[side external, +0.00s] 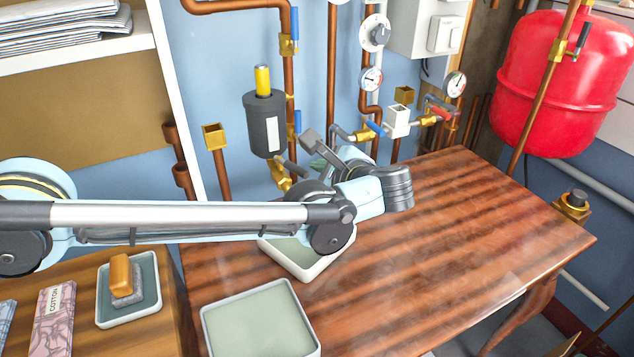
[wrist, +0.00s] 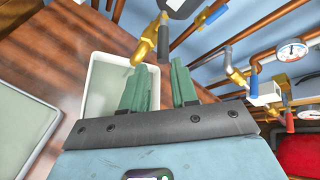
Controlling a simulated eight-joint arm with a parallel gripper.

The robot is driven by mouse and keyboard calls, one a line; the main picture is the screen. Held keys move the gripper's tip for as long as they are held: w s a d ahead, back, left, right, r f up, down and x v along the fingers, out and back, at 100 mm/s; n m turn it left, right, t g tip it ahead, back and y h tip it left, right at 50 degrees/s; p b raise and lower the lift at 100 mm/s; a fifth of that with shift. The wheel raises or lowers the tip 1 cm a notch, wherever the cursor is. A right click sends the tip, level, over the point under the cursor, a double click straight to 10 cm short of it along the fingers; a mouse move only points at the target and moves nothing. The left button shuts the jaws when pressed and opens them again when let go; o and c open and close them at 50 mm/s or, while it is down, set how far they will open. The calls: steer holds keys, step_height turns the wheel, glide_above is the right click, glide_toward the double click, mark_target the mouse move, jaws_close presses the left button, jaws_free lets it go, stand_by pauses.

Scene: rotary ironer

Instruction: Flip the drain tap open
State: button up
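The drain tap is a brass tap (side external: 281,178) low on the pipework below the black filter housing in the side view, partly hidden by my arm. In the wrist view its brass body (wrist: 146,48) angles down over a white-rimmed tray, and its dark lever (wrist: 163,42) hangs beside the body. My gripper (wrist: 160,66) has green fingers, spread apart with nothing held. The lever's lower end is at the gap between the fingertips; I cannot tell if it is touched.
A white-rimmed tray (side external: 302,274) stands under the tap, and another (side external: 218,337) nearer the front. Blue-handled valves (side external: 372,127) and gauges line the wall pipes. The black filter housing (side external: 264,125) hangs above the tap. The right part of the wooden table (side external: 480,225) is clear.

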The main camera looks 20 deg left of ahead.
mark_target(300, 173)
steer(key=s+d+n+t+y, duration=0.2)
steer(key=s+d+t, duration=0.1)
steer(key=x, duration=1.2)
steer(key=shift+s+a+f, duration=0.15)
steer(key=shift+s+a, duration=0.05)
jaws_close()
